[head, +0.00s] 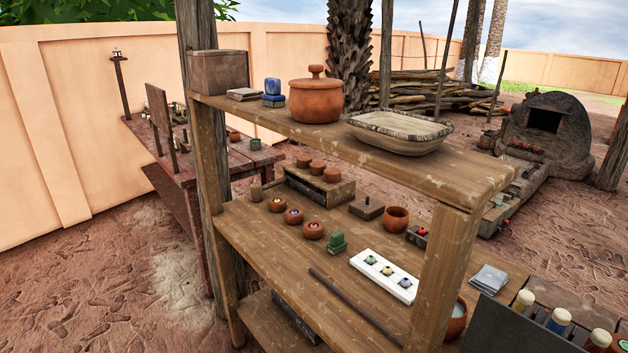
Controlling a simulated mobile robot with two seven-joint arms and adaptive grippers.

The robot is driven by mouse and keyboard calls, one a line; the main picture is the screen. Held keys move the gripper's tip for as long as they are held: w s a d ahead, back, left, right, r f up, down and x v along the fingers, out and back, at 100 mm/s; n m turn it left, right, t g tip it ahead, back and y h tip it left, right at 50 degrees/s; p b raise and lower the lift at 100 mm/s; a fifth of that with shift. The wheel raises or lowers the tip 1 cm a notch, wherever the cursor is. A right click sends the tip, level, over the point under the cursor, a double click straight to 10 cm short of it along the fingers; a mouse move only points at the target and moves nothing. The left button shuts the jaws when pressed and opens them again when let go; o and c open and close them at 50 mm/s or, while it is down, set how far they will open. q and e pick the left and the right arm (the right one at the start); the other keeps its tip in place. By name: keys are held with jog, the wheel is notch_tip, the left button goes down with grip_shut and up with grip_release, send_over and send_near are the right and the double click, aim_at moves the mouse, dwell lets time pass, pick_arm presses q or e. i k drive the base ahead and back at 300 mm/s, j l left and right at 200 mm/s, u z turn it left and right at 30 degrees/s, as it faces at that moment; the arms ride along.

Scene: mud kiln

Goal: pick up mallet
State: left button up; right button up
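I cannot clearly make out a mallet in the head view. A long dark rod (352,304) lies along the front of the middle shelf (265,250) of a wooden rack, its near end close to the right post. I cannot tell whether it belongs to a mallet. A small brown block with a knob (367,208) sits further back on that shelf. Small items on the reddish workbench (190,172) at the left are too small to tell apart. Neither of my grippers shows.
The rack's top shelf holds a lidded clay pot (316,98) and a shallow basin (399,133). The middle shelf holds small clay bowls and a white tray (384,275). Bottles (558,320) stand at lower right. A domed kiln (546,135) stands behind. Ground at left is clear.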

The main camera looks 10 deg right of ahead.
aim_at(256, 190)
jog(key=i+j, duration=0.2)
jog(key=j, duration=0.15)
jog(key=i+j, duration=0.15)
jog(key=j, duration=0.15)
jog(key=i+j+z, duration=0.1)
jog(key=j, duration=0.25)
jog(key=i+j, duration=0.25)
jog(key=j+z, duration=0.05)
jog(key=j, duration=0.05)
